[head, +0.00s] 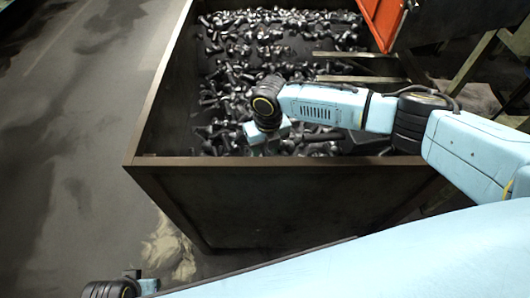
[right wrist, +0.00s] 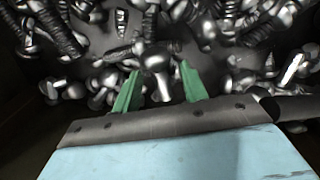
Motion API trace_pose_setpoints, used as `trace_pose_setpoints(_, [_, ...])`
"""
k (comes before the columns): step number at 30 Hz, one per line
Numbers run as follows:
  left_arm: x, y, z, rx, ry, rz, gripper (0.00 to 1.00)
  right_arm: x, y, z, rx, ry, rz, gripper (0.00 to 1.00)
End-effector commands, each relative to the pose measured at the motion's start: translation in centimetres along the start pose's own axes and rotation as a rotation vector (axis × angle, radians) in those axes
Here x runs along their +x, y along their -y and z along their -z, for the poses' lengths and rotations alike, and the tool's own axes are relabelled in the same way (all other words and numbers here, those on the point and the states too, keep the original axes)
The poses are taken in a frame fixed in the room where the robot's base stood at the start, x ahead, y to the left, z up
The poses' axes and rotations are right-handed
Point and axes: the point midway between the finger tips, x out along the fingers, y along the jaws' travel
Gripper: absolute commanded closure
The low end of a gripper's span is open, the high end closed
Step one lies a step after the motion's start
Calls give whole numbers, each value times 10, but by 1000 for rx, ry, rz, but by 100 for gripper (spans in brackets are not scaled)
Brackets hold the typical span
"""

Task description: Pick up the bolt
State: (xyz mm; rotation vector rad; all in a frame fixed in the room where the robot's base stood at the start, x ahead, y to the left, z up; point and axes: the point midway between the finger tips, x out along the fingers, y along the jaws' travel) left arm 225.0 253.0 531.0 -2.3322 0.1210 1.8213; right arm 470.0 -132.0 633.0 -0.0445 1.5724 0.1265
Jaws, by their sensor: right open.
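Many dark metal bolts (head: 232,82) lie heaped in a large open bin (head: 270,185). My right gripper (head: 262,148) reaches down into the bin near its front wall, and its fingers are mostly hidden in the head view. In the right wrist view my right gripper (right wrist: 158,82) shows two green fingers, spread apart. A shiny bolt (right wrist: 156,62) lies with its head between and just beyond the fingertips, and a gap shows on each side. I cannot tell how deep the fingers are relative to it. At the lower left of the head view, part of my left arm shows, without its fingers.
The bin's dark walls stand close around my right gripper, with the front rim (head: 280,162) nearest. Flat metal bars (head: 355,79) cross the bin at the right. An orange panel (head: 382,18) hangs at the back right. Open floor (head: 60,130) lies left of the bin.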

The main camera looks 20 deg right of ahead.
Motion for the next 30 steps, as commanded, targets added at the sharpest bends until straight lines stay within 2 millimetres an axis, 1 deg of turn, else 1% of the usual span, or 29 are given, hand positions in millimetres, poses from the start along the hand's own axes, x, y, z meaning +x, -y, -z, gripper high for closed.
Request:
trace_pose_setpoints(5, [0, 0, 0, 0, 1, 0, 54, 0, 0, 0, 0, 0, 0, 57])
trace_pose_setpoints(12, [0, 0, 0, 0, 0, 0, 54, 0, 0, 0, 0, 0, 0, 88])
trace_pose_setpoints(15, [0, 0, 0, 0, 0, 0, 54, 0, 0, 0, 0, 0, 0, 100])
trace_pose_setpoints(25, [0, 0, 0, 0, -1, -1, 54, -2, 0, 0, 0, 1, 0, 100])
trace_pose_setpoints(30, [1, 1, -2, 0, -1, 0, 54, -11, 0, 0, 0, 2, 0, 100])
